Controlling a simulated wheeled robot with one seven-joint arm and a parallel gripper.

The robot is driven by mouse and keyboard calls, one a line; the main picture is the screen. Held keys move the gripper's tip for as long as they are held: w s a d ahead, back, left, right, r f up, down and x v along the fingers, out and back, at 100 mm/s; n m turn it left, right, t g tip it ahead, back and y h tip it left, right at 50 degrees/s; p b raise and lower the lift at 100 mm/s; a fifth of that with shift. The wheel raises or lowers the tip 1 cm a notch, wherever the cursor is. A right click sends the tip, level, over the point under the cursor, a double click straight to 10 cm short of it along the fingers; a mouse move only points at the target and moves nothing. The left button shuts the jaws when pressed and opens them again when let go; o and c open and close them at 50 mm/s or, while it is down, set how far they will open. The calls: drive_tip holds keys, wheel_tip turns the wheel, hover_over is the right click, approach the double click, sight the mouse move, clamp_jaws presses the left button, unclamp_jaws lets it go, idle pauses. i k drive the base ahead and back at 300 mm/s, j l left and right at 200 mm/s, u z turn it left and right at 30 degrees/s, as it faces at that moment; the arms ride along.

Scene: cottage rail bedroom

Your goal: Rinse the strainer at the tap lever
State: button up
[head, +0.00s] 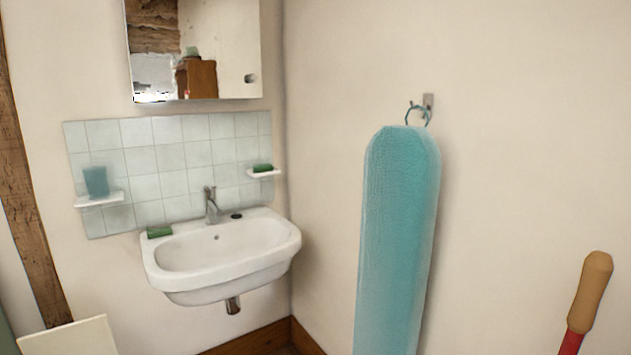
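The tap (211,205) with its lever stands at the back rim of a white wall-hung sink (220,247). The basin looks empty. A small dark round object (236,216) lies on the rim just right of the tap; I cannot tell what it is. I see no strainer that I can make out. My gripper is not in this view.
A green block (159,232) lies on the sink's left rim. A left shelf (100,199) holds a blue cup (96,181); a right shelf (263,173) holds another green block. A mirror cabinet (195,50) hangs above. A teal ironing board (398,240) hangs at right.

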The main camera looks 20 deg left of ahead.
sight(208, 187)
drive_tip(key=i+j+u, duration=0.3)
drive_tip(key=u, duration=0.2)
drive_tip(key=i+j+u, duration=0.1)
drive_tip(key=i+u, duration=0.4)
